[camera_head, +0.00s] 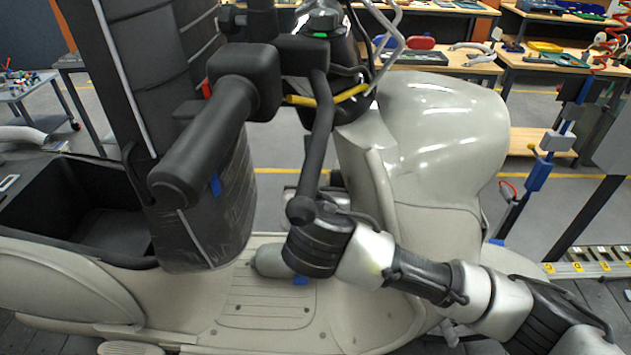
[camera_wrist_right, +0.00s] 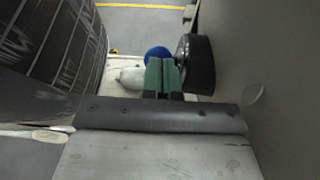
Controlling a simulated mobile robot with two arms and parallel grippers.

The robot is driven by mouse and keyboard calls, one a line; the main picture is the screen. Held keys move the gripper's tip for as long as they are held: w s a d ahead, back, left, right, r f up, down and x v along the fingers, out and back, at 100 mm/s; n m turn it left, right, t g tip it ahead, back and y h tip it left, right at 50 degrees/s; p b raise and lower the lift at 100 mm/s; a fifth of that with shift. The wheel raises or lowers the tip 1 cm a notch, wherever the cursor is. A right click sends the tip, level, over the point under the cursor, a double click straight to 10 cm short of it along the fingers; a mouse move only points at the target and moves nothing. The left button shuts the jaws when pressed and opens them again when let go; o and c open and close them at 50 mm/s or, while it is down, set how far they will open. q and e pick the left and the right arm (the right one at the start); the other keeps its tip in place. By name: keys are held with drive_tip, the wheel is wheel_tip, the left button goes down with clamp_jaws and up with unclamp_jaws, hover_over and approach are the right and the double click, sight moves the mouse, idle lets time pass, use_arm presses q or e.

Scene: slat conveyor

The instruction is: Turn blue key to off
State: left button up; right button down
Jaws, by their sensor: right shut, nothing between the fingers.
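The blue key (camera_wrist_right: 157,55) shows as a rounded blue head in the right wrist view, just beyond my right fingertips and partly hidden by them. It is beside a dark round part (camera_wrist_right: 196,64) on the right. My right gripper (camera_wrist_right: 161,74) has its two green-tipped fingers together with nothing between them. I cannot tell whether they touch the key. In the head view my right arm reaches in from the right below the handlebar of a pale scooter (camera_head: 445,120); the key and fingertips are not clearly visible there. The key's turn position cannot be read. My left gripper is out of view.
A black handlebar grip (camera_head: 205,140) and a black lever (camera_head: 314,145) hang close above my right wrist. A dark seat-like column (camera_head: 150,70) stands at the left. The ribbed footboard (camera_head: 262,312) lies below. Workbenches (camera_head: 560,55) stand behind.

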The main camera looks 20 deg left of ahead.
drive_tip(key=p+v, duration=0.4)
drive_tip(key=v, duration=0.3)
drive_tip(key=shift+r, duration=0.4)
